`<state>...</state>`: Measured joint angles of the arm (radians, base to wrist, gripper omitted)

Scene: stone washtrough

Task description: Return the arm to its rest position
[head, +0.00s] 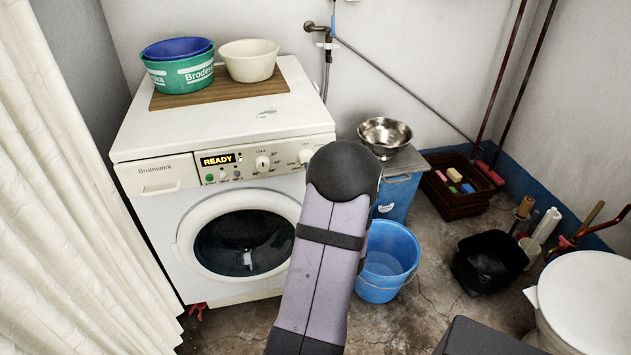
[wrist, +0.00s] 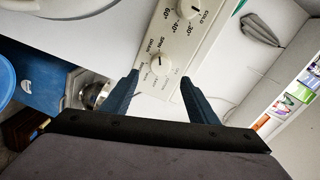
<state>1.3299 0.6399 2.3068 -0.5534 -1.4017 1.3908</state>
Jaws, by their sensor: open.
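My arm rises in the front middle of the head view, bent at a dark rounded joint, in front of the washing machine (head: 150,210). My gripper is hidden behind the arm there. In the wrist view my gripper (wrist: 158,76) is open, its two blue fingers apart with nothing between them but the view of the machine's control panel (wrist: 190,30). A dial (wrist: 158,62) on the panel shows near the fingertips. I cannot tell the exact gap to the panel.
Basins (head: 180,75) and a cream bowl (head: 249,61) stand on the board on the machine. A steel bowl (head: 385,134), blue bucket (head: 388,262), black bucket (head: 488,262) and crate (head: 455,200) are to the right. A curtain (head: 70,220) hangs left.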

